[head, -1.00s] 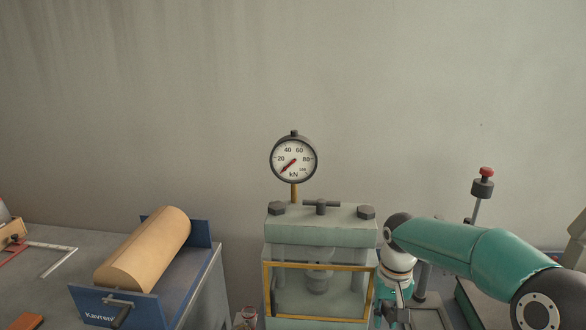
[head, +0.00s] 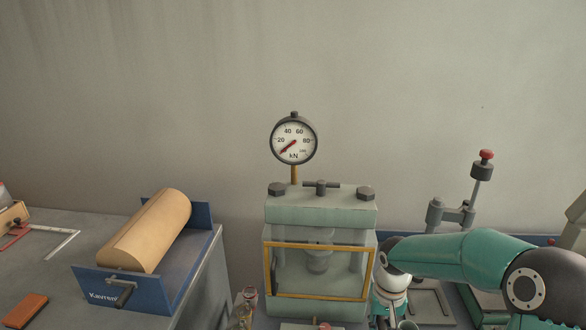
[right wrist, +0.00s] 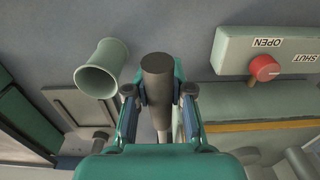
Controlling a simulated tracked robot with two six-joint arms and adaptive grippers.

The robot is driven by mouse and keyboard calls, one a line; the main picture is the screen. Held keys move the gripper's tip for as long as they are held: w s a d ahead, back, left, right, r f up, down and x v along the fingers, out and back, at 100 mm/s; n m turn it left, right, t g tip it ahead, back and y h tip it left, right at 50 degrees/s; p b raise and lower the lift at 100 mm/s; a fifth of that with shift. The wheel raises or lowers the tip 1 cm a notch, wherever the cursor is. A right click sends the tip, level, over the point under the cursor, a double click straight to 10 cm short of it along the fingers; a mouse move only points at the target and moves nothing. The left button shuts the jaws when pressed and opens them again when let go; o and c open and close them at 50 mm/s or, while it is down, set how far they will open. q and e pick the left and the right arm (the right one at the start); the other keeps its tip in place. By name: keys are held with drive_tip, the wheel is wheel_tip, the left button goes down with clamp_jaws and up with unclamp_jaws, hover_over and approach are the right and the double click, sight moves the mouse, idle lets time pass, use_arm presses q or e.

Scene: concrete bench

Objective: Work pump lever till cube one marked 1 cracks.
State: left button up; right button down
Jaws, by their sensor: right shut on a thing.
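The press (head: 320,215) stands in the middle of the head view, with a yellow guard frame on its front. Its round kN gauge (head: 293,137) has a red needle low on the dial, below 20. I cannot make out a cube marked 1 behind the guard. My right arm comes in from the right, its hand low beside the press. In the right wrist view my right gripper (right wrist: 158,95) is shut on the dark, round end of the pump lever (right wrist: 157,72). My left gripper is not in view.
A plate (right wrist: 232,50) marked OPEN and SHUT carries a red knob (right wrist: 264,68) right of the lever. A pale green cup-like piece (right wrist: 101,68) is left of it. A blue stand with a tan roll (head: 150,230) is left of the press; a red-topped post (head: 480,170) is right.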

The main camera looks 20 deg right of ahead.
drive_tip(key=shift+s+a+f, duration=0.1)
drive_tip(key=shift+f, duration=0.95)
drive_tip(key=shift+w+d+r, duration=0.2)
drive_tip(key=shift+w+r, duration=0.1)
drive_tip(key=shift+r, duration=0.7)
drive_tip(key=shift+w+d+r, duration=0.15)
drive_tip(key=shift+w+r, duration=0.2)
drive_tip(key=shift+r, duration=0.65)
drive_tip(key=shift+w+d+r, duration=0.2)
drive_tip(key=shift+w+r, duration=0.1)
drive_tip(key=shift+r, duration=0.7)
